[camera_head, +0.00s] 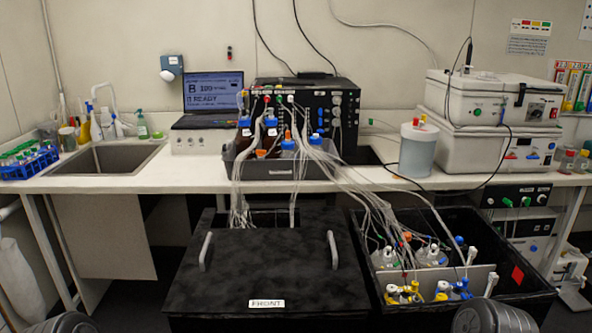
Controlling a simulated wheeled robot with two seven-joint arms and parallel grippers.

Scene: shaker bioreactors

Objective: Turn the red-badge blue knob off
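The black open bin (535,292) on the floor at the lower right holds several bottles and valve-like fittings. Blue knob-like parts (459,240) show near the bin's back. More blue parts (462,287) sit beside yellow ones (393,294) along the front. Which blue part goes with the red badge, and how it is turned, I cannot tell at this size. Neither of my grippers is in view; only dark rounded parts, probably my arms, show at the bottom edge.
A black lidded box marked FRONT (268,260) stands left of the bin. Bundled clear tubes (365,196) run from the counter into the bin. The white counter (110,184) holds a laptop (212,92), a black control unit (345,105) and white cases (490,140).

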